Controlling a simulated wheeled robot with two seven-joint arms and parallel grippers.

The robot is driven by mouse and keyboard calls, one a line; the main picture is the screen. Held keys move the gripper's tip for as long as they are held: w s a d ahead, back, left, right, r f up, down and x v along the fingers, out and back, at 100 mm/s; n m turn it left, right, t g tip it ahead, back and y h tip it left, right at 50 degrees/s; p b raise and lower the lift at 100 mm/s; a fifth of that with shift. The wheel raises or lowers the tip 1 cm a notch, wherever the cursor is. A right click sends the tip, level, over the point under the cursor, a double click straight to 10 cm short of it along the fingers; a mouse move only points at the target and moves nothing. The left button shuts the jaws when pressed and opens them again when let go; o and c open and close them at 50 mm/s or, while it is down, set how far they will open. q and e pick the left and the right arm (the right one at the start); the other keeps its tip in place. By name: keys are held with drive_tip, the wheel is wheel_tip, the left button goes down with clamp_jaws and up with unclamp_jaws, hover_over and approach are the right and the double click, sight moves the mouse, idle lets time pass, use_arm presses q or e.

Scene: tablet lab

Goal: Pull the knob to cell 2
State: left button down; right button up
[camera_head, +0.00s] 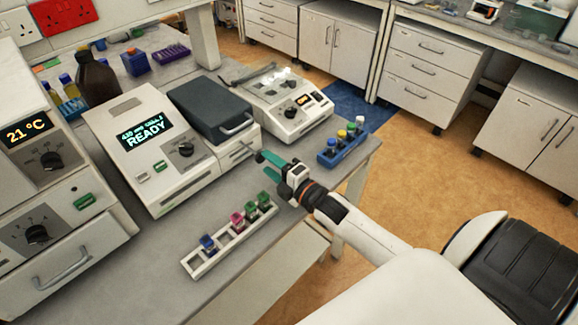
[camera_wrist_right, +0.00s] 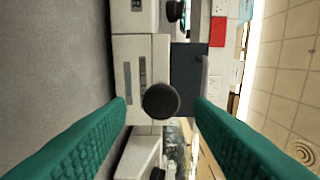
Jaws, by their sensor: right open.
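The spectrophotometer (camera_head: 110,125) stands on the bench, its display (camera_head: 145,137) reading READY; the line above is too small to read surely. A grey lid (camera_head: 205,105) with a handle covers its right part. In the right wrist view, a round black knob (camera_wrist_right: 160,101) stands out from the pale front panel below the lid (camera_wrist_right: 188,75). It appears between my right gripper's green fingers, with gaps on both sides. In the head view, my right gripper (camera_head: 268,162) is open and empty in front of this panel; the knob cannot be made out there. My left gripper is not in view.
A white rack (camera_head: 222,255) with several coloured caps lies below the gripper in the picture. A blue vial rack (camera_head: 329,160) stands near the bench's right edge. Another instrument (camera_head: 285,115) is behind. A cabinet-like device (camera_head: 50,210) stands at left. Bare bench lies before the spectrophotometer.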

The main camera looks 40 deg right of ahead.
drive_tip(key=s, duration=0.2)
drive_tip(key=s+b, duration=0.1)
drive_tip(key=s, duration=0.1)
drive_tip(key=s+d, duration=0.1)
drive_tip(key=s, duration=0.1)
drive_tip(key=shift+s+d+f, duration=0.1)
drive_tip(key=shift+s, duration=0.15)
drive_tip(key=shift+s+d+b, duration=0.15)
drive_tip(key=shift+s+b, duration=0.15)
drive_tip(key=shift+s, duration=0.4)
